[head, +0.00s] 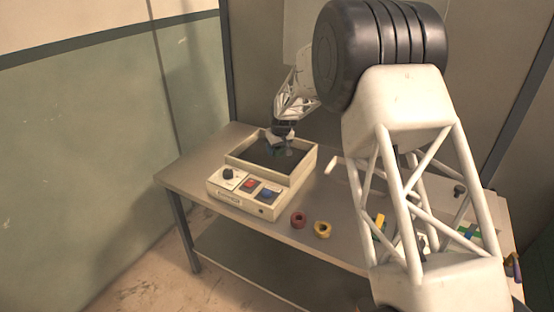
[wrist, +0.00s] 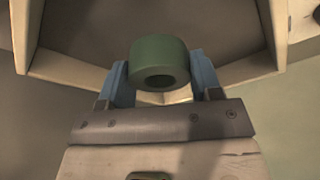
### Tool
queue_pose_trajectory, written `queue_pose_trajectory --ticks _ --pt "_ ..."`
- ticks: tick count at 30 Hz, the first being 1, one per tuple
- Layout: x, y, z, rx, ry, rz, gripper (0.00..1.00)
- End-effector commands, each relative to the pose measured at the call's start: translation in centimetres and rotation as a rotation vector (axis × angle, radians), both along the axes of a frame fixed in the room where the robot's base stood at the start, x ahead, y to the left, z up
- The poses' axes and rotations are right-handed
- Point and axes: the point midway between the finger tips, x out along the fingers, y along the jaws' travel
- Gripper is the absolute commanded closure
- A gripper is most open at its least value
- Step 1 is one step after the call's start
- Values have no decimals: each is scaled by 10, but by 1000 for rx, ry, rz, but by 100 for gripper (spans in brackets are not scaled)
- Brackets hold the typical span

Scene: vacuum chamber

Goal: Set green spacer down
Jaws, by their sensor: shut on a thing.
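The green spacer (wrist: 158,55) is a short, thick ring with a hole, seen between my blue fingers in the wrist view. My gripper (wrist: 160,75) is shut on it, one finger on each side. In the head view my gripper (head: 282,143) points down over the dark interior of the cream vacuum chamber (head: 236,192). The spacer is small and partly hidden there, and I cannot tell whether it touches the chamber floor.
The chamber's raised cream walls surround its dark interior; a knob, a red button and a blue button sit on its front panel. A red ring (head: 298,220) and a yellow ring (head: 322,229) lie on the table (head: 200,163). Colored blocks (head: 468,232) lie right, partly behind my arm.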

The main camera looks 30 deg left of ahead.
Motion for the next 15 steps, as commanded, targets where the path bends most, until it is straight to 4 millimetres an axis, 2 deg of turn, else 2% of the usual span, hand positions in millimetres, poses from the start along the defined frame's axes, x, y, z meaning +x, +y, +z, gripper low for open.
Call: queue_pose_trajectory --ticks 4,15 --pt "0 0 -11 0 0 0 68" --pt "0 0 -14 1 -1 0 68"
